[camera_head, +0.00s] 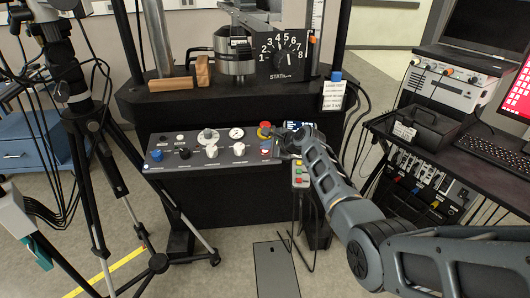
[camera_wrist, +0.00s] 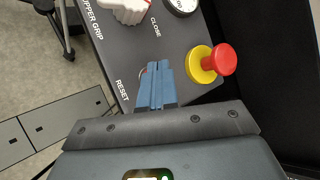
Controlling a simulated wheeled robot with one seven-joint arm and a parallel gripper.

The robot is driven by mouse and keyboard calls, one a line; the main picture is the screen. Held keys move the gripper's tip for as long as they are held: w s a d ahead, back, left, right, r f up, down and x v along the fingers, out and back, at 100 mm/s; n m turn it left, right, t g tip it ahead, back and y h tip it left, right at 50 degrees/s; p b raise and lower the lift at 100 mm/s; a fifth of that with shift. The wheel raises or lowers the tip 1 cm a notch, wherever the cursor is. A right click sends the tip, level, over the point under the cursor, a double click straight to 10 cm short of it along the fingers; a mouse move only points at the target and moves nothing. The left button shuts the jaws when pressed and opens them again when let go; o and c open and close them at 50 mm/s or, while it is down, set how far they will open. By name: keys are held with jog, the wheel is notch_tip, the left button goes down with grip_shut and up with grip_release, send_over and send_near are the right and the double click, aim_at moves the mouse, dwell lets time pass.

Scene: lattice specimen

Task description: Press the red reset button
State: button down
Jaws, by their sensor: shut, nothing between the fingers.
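In the wrist view my gripper (camera_wrist: 155,82) has its two blue fingers together, with the tips over the panel beside the RESET label (camera_wrist: 122,90). A thin reddish edge of the reset button (camera_wrist: 143,71) shows beside the fingertips; the rest is hidden behind them. I cannot tell whether the tips touch it. In the head view my gripper (camera_head: 274,146) is at the right end of the control panel (camera_head: 222,157). A larger red mushroom button on a yellow collar (camera_wrist: 222,60) stands to the right of the fingers in the wrist view, and also shows in the head view (camera_head: 264,128).
White knobs (camera_head: 211,151) and a dial gauge (camera_head: 236,133) sit left of my gripper on the panel. A pendant with coloured buttons (camera_head: 300,174) hangs below my forearm. A tripod (camera_head: 90,125) stands at left, and a desk with a keyboard (camera_head: 490,145) at right.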

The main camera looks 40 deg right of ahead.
aim_at(268, 160)
jog(key=shift+f+b, duration=0.35)
dwell(0.7)
jog(key=shift+r, duration=0.2)
jog(key=shift+s+a+r+p, duration=0.1)
jog(key=shift+r+p, duration=0.5)
jog(key=shift+p, duration=0.45)
jog(key=r+p, duration=0.1)
jog(key=p, duration=0.1)
jog(key=r+p, duration=0.1)
jog(key=r, duration=0.1)
jog(key=s+r+p, duration=0.1)
jog(key=p, duration=0.1)
jog(key=shift+a+r+p, duration=0.35)
jog(key=shift+r, duration=0.05)
dwell(2.2)
